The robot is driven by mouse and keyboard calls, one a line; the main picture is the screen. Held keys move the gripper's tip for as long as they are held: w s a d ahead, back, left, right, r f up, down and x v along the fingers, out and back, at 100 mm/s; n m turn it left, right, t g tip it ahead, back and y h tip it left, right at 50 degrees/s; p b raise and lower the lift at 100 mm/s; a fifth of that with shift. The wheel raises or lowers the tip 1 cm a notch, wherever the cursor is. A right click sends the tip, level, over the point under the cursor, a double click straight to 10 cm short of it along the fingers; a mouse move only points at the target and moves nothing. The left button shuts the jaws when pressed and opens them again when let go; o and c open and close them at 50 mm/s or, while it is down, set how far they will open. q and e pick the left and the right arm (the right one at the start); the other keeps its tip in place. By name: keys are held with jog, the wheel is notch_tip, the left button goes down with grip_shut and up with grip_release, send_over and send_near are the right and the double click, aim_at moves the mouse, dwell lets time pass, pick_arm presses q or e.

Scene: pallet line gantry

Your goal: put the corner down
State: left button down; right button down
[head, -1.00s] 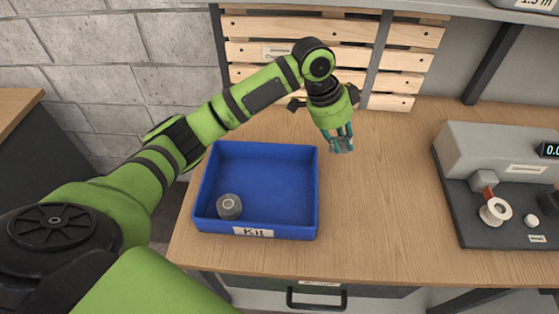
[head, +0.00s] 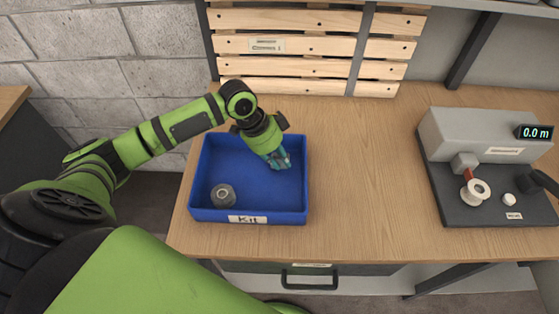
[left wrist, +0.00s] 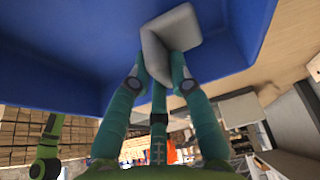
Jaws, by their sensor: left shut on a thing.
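The corner is a grey angled piece that shows clearly in the left wrist view (left wrist: 178,32), between the teal fingers of my left gripper (left wrist: 160,72). In the head view the left gripper (head: 279,158) points down over the right part of the blue Kit tray (head: 247,210). It is shut on the corner (head: 282,162), which is partly hidden by the fingers. I cannot tell whether the corner touches the tray floor. My right gripper is not in view.
A grey roll (head: 223,195) lies in the tray's front left. A grey measuring device (head: 485,135) with a white spool (head: 476,192) stands at the right of the wooden bench (head: 360,190). The bench between is clear. A slatted wooden pallet (head: 300,65) stands behind.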

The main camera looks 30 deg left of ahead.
pick_arm(q)
jog(key=shift+f, duration=1.15)
jog(key=shift+f, duration=0.2)
jog(key=c, duration=1.1)
grip_release()
jog(key=shift+r, duration=0.15)
jog(key=b+v, duration=0.1)
jog(key=v, duration=1.1)
